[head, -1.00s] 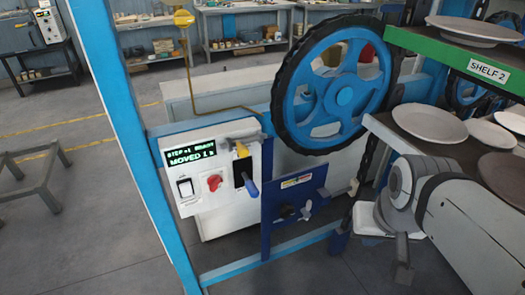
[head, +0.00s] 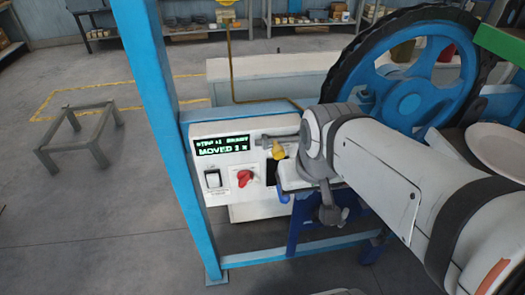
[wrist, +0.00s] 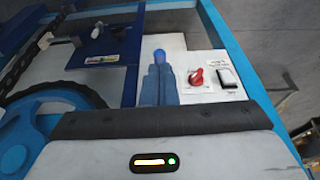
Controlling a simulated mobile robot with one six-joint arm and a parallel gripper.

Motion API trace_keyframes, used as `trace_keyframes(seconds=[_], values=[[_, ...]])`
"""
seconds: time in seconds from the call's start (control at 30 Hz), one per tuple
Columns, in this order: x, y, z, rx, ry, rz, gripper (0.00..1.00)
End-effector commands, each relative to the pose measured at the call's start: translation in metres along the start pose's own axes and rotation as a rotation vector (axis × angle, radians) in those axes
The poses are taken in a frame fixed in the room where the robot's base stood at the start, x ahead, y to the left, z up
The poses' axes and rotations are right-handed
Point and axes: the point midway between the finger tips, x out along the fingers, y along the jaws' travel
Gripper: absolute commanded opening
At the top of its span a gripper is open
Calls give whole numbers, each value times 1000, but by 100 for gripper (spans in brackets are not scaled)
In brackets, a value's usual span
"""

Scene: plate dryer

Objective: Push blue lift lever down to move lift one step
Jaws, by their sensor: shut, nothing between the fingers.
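The white control panel (head: 222,180) carries a lit display, a red knob and a white switch. The blue lift lever (head: 283,196) shows only its lower end, left of my gripper; a dark slot is above it and a yellow part (head: 278,151) higher up. My gripper (head: 328,212) is shut and empty, in front of the panel's right side. In the wrist view the rounded blue lever end (wrist: 160,56) shows just beyond my shut fingertips (wrist: 159,70). I cannot tell whether they touch. My arm hides the panel's right edge.
A blue post (head: 160,130) stands left of the panel. A large blue wheel (head: 410,104) with a black rim is behind my arm. A blue plate with a label (wrist: 105,48) sits beside the panel. A white plate (head: 497,148) lies at right.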

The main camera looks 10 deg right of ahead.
Motion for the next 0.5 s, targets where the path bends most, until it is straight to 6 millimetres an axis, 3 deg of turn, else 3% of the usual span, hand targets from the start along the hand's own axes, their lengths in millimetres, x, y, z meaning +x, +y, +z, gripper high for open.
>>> trace_keyframes(seconds=[0.33, 0.5], values=[[7, -1, -4, -54, -22, 8, 0], [35, -16, -24, -354, -129, 53, 0]])
